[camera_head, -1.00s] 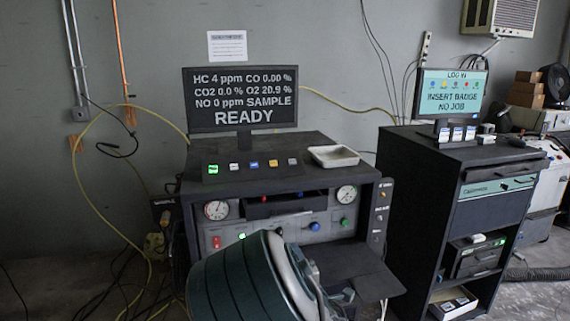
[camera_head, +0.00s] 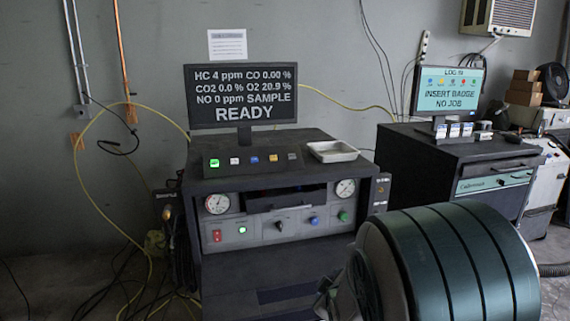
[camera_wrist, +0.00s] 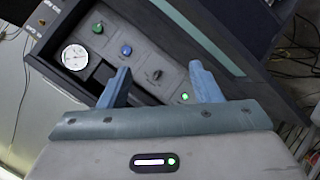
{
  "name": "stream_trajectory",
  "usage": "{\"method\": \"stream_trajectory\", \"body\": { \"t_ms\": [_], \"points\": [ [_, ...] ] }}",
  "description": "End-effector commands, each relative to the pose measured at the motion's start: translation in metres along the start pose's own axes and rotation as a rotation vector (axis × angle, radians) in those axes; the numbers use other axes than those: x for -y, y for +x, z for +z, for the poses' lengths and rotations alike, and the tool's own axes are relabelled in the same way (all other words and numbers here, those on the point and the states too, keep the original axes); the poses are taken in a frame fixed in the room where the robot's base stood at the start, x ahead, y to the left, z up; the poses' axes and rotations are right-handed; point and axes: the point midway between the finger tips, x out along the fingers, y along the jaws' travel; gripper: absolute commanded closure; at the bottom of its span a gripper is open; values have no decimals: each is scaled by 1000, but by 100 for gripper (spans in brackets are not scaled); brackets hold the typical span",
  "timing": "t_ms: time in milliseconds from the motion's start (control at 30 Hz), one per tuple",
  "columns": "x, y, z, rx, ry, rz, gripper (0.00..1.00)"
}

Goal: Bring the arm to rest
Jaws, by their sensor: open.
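My gripper (camera_wrist: 159,68) is open and empty in the wrist view, with its two blue fingers apart. Past the fingers is the front control panel (camera_wrist: 145,62) of the analyzer cabinet, seen turned around. I cannot judge the gap to it. In the head view my dark green arm (camera_head: 455,265) fills the lower right, in front of the cabinets. My fingers are not clearly seen there.
The analyzer cabinet (camera_head: 225,292) carries a READY screen (camera_head: 240,96), a row of buttons and a white tray (camera_head: 332,151). Its panel has gauges and knobs. A login cabinet (camera_head: 420,165) with a screen stands right. Yellow hose and cables lie left.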

Motion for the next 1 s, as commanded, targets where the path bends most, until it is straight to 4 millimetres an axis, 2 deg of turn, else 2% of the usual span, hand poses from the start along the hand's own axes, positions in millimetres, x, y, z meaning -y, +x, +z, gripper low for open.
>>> {"method": "stream_trajectory", "body": {
  "t_ms": [100, 267, 500, 700, 833, 1000],
  "points": [
    [1, -24, 17, 91, 188, -91, 42],
    [10, -65, 35, 225, 400, -201, 42],
    [25, -144, 58, 450, 654, -302, 42],
    [40, -206, 75, 637, 791, -315, 42],
    [47, -229, 82, 714, 836, -308, 42],
    [50, -237, 84, 742, 849, -306, 42]
  ]
}}
